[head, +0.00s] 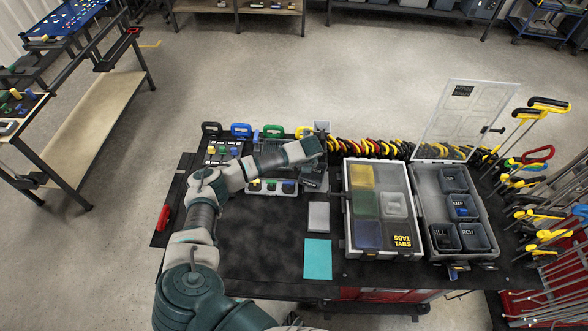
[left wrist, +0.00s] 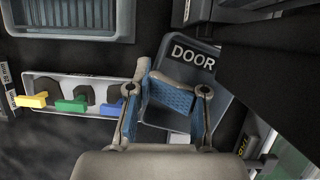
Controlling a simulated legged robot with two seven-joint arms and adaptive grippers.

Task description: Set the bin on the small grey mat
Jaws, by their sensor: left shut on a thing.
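The bin, a dark grey box labelled DOOR (left wrist: 190,56), is at my left gripper (left wrist: 172,98) in the left wrist view. The gripper's blue pads are shut on the bin, which looks tilted there. In the head view the left gripper (head: 318,168) is at the back middle of the bench, and the bin (head: 316,184) is partly hidden by my arm. The small grey mat (head: 319,217) lies bare on the black bench top, just nearer than the bin. My right gripper is not in view.
A teal mat (head: 317,258) lies in front of the grey mat. A closed clear-lidded case (head: 347,215) and an open case (head: 424,215) with several bins stand to the right. Coloured tools stand behind. The black bench top (head: 255,235) at left is clear.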

